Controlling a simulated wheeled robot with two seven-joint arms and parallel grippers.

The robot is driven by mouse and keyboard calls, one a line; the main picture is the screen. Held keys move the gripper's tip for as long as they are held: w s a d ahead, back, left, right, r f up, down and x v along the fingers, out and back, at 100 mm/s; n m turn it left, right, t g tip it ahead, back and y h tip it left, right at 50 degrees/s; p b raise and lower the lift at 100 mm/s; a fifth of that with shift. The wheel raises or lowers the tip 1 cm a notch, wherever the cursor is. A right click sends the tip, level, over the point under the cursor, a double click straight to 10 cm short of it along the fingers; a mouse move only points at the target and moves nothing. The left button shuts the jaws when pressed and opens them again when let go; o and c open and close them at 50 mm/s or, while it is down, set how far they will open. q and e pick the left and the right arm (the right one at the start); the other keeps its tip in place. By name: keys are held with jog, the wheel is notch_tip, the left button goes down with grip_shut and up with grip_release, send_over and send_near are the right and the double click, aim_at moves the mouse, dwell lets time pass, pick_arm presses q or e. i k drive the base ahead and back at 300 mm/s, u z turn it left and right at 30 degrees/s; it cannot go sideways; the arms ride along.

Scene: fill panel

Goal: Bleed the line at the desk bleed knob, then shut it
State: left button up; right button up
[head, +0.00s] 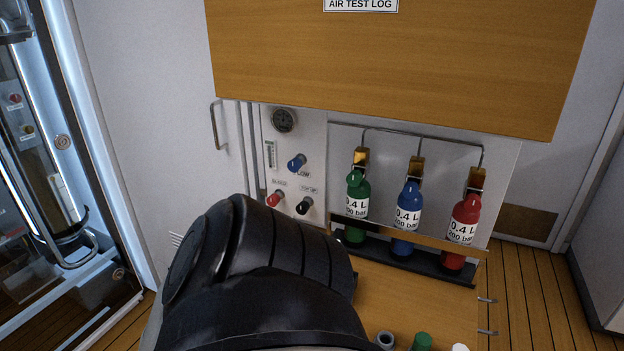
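The bleed knob (274,198) is a small red knob at the lower left of a pale control panel (312,135), under a label that seems to read BLEED. It looks unobstructed, and its open or shut setting cannot be told from here. A blue knob (297,162) labelled like FLOW sits above it. A black knob (304,205) labelled like TOP UP sits to its right. A black part of my own arm fills the lower middle of the view, just below the knobs. Neither gripper's fingers show.
A round gauge (283,120) tops the panel. Green (357,191), blue (409,198) and red (466,215) bottles stand in a rack to the right, piped together. A wooden board (400,70) overhangs above. The wooden desk top (410,300) has small items at its front edge.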

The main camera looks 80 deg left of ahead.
aim_at(273, 200)
jog(key=k, duration=0.7)
jog(key=u, duration=0.95)
